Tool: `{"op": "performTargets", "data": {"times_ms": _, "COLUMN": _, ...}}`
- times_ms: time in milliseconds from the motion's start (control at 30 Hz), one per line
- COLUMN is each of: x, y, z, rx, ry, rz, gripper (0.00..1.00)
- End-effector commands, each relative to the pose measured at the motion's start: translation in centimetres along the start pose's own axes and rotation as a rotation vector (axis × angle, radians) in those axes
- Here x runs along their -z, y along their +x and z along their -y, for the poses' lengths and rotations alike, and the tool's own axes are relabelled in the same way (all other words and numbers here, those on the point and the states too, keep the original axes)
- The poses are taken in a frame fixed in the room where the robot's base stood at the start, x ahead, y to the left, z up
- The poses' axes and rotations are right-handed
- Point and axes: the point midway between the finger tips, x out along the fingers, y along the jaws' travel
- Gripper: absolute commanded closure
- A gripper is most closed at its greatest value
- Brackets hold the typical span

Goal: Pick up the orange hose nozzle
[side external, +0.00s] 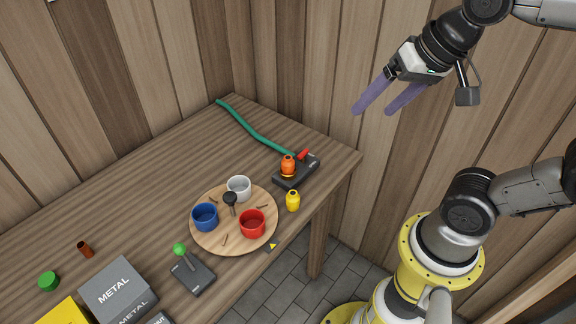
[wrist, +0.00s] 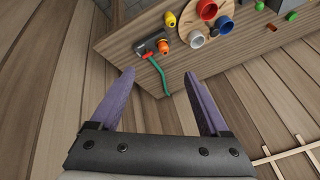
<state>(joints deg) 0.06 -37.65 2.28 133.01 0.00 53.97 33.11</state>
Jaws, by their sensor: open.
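The orange hose nozzle (side external: 288,166) sits on a dark grey block (side external: 297,172) near the right end of the workbench. A red part (side external: 304,154) and a green hose (side external: 252,132) are beside it, the hose running to the back edge. In the wrist view the orange nozzle (wrist: 165,42) shows near the top centre, beyond my fingers. My gripper (side external: 380,108) is open and empty, high above and to the right of the workbench, well apart from the nozzle. Its two purple fingers also show spread apart in the wrist view (wrist: 160,82).
A yellow bottle-shaped piece (side external: 293,201) stands just in front of the block. A round wooden board (side external: 210,242) holds blue, red and white cups. A green-knobbed lever (side external: 190,270) and boxes (side external: 115,289) stand front left. Wooden walls enclose the back; the back middle of the bench is clear.

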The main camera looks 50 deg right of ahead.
Motion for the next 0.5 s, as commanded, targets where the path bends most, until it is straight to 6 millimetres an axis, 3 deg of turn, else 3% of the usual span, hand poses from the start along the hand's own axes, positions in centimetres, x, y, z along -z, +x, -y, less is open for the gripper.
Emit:
{"op": "performTargets", "data": {"times_ms": 133, "x": 4.3, "y": 1.6, "z": 2.7, "rx": -0.054, "ry": 0.304, "rz": 0.057, "gripper": 0.21}}
{"op": "performTargets", "data": {"times_ms": 267, "x": 7.7, "y": 4.6, "z": 4.7, "rx": -0.124, "ry": 0.534, "rz": 0.106, "gripper": 0.21}}
{"op": "performTargets", "data": {"times_ms": 500, "x": 11.6, "y": 12.9, "z": 6.8, "rx": -0.282, "ry": 0.802, "rz": 0.185, "gripper": 0.21}}
